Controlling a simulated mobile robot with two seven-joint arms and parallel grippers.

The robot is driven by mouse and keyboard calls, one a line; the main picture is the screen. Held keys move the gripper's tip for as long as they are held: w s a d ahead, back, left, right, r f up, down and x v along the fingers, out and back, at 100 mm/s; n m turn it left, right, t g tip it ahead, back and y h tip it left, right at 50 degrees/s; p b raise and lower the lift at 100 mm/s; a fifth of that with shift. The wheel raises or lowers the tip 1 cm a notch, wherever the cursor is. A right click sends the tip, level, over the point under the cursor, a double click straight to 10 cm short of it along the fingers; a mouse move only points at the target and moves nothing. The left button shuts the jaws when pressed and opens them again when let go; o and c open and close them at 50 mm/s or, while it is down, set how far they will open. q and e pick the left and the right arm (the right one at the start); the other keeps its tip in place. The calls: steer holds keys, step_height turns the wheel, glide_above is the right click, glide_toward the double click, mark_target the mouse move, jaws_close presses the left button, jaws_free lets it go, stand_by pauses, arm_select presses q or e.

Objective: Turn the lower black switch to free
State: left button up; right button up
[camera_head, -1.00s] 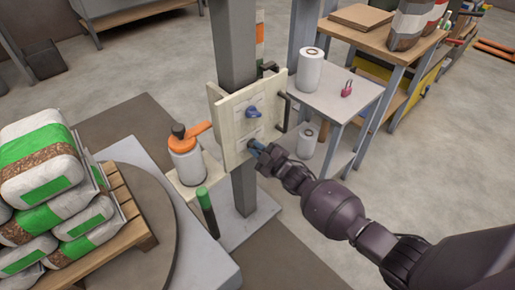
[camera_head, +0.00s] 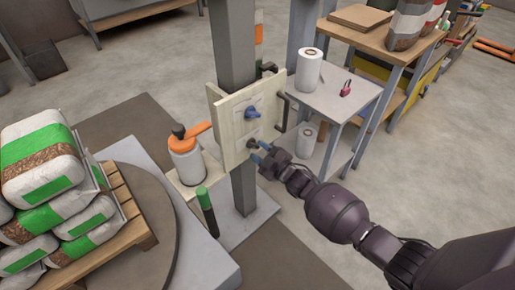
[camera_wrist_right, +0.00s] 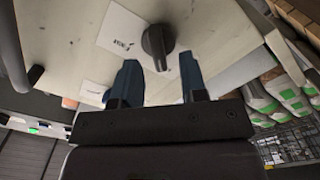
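The cream panel (camera_head: 232,120) is fixed to a grey post. A blue switch (camera_head: 252,113) is on its upper part. The lower black switch (camera_head: 252,144) is below it and shows large in the right wrist view (camera_wrist_right: 158,42), its handle pointing down in that picture toward the gap between my fingers. My right gripper (camera_head: 260,154) is open in front of it; its two blue fingertips (camera_wrist_right: 158,72) are apart, with the switch beyond them and no finger seen touching it. A white label (camera_wrist_right: 127,28) lies beside the switch, its text too small to read. My left gripper is not in view.
An orange-topped bottle (camera_head: 187,155) stands left of the panel, with a green-topped dark cylinder (camera_head: 206,211) below. A black handle (camera_head: 284,111) projects at the panel's right edge. A grey table (camera_head: 345,92) holds a white roll and red padlock. Bags (camera_head: 42,170) are stacked at left.

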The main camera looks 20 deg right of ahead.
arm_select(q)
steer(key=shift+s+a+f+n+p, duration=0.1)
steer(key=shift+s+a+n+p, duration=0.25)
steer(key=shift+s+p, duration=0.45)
arm_select(e)
steer(key=v, duration=0.9)
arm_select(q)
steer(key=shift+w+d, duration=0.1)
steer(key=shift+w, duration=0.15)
arm_select(e)
steer(key=shift+r, duration=0.1)
